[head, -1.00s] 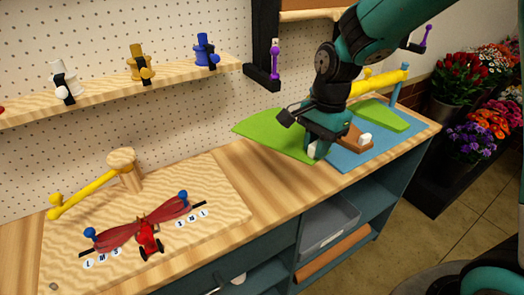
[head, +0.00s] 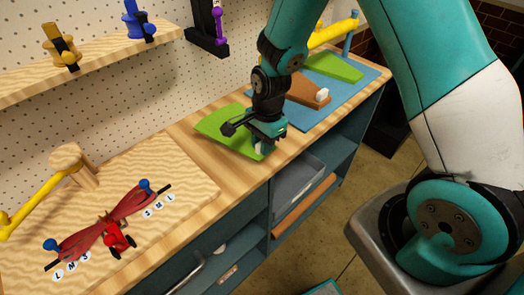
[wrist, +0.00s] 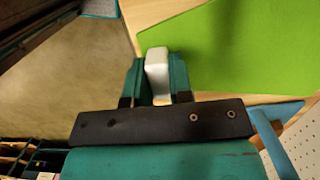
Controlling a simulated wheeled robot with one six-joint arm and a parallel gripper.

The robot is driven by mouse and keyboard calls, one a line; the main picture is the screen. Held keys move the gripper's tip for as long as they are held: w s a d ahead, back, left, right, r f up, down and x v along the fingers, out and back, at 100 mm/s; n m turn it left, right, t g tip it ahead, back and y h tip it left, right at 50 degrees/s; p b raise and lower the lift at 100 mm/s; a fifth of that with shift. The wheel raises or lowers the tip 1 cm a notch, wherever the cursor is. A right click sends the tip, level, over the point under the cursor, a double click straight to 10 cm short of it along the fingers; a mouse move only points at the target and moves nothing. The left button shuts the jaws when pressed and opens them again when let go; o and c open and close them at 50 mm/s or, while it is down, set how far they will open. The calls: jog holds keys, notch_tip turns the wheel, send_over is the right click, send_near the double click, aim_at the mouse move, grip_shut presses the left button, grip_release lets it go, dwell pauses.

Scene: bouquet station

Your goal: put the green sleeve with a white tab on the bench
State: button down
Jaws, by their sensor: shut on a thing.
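My gripper (head: 263,148) is shut on the white tab (wrist: 157,68) of a green sleeve (head: 226,131). The tab sits between the two teal fingers in the wrist view, and the flat sleeve (wrist: 235,45) spreads out to the upper right there. In the head view the sleeve is over the bare wooden bench (head: 193,144), between the pale board and the blue mat. It looks low and close to the bench top. I cannot tell whether it touches. My wrist hides part of it.
The pale board (head: 150,215) on the left bears a red bundle (head: 105,222) and a yellow-armed wooden post (head: 75,165). A pegboard wall and shelf stand behind.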

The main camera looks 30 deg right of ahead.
aim_at(263, 162)
jog(key=shift+f+p, duration=0.3)
jog(key=shift+f, duration=1.75)
jog(key=shift+f, duration=0.1)
jog(key=c, duration=1)
grip_release()
